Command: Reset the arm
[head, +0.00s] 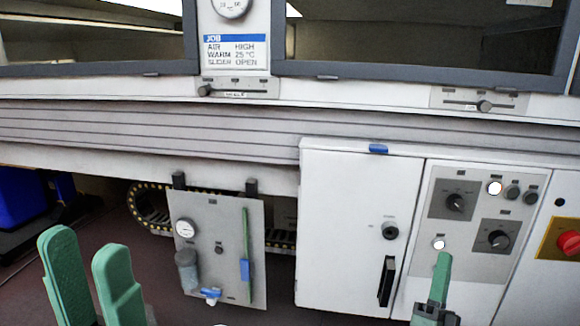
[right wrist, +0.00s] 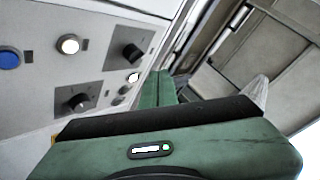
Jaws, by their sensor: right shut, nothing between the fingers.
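My left gripper (head: 93,268) shows at the lower left of the head view, its two green fingers apart with nothing between them. My right gripper (head: 442,268) is shut and empty in front of the white control cabinet (head: 345,200), its green tip just below a lit white button (head: 438,244) on the grey panel. I cannot tell whether it touches the panel. In the right wrist view its green fingers (right wrist: 158,88) are together, beside the panel with its black knobs (right wrist: 78,101).
A job card (head: 235,50) reads air high, warm 25 °C, slider open. Sliders (head: 235,88) sit on the tunnel ledge. A plate with a gauge (head: 218,250) hangs at the lower middle. A red knob (head: 569,243) is at the far right. Dark floor shows at left.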

